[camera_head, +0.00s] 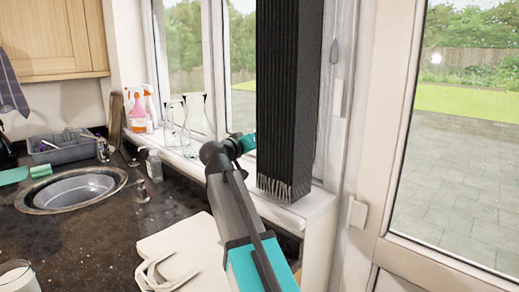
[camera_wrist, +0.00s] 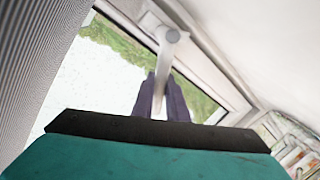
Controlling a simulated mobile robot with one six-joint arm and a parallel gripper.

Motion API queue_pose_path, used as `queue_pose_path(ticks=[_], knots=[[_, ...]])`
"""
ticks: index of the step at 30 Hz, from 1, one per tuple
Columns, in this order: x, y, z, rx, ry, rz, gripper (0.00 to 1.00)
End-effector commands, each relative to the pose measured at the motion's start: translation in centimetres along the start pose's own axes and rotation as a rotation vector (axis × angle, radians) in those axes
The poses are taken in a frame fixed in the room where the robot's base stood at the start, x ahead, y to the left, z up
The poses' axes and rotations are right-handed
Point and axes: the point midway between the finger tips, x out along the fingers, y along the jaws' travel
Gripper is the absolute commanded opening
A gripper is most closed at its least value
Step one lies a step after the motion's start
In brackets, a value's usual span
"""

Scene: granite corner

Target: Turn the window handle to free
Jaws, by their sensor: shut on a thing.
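The white window handle (camera_wrist: 172,37) shows in the wrist view on a pale window frame, with its lever running down toward me. My gripper (camera_wrist: 165,100) has its two dark fingers on either side of the lever and is shut on it. In the head view my arm reaches to the window, but the fingertips and the handle are hidden behind a tall dark ribbed column.
The dark ribbed column (camera_head: 288,95) stands at the sill close to my wrist; a ribbed surface fills the wrist view's left edge. Glass bottles (camera_head: 193,116) and spray bottles (camera_head: 139,106) stand on the sill. A sink (camera_head: 72,191) and white chopping board (camera_head: 190,240) lie on the counter.

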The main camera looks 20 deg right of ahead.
Motion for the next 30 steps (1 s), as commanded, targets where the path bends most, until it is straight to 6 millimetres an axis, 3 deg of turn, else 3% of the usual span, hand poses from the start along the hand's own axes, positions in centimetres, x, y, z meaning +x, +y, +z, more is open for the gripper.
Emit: queue_pose_path(ticks=[14,15,18,30], knots=[[-0.11,0.07,0.06,0.015,0.002,-0.001,0.0],[-0.11,0.06,0.07,0.015,0.002,-0.001,0.15],[-0.11,0.06,0.06,0.015,0.002,-0.001,0.32],[-0.2,0.15,0.07,0.014,0.003,0.0,0.32]])
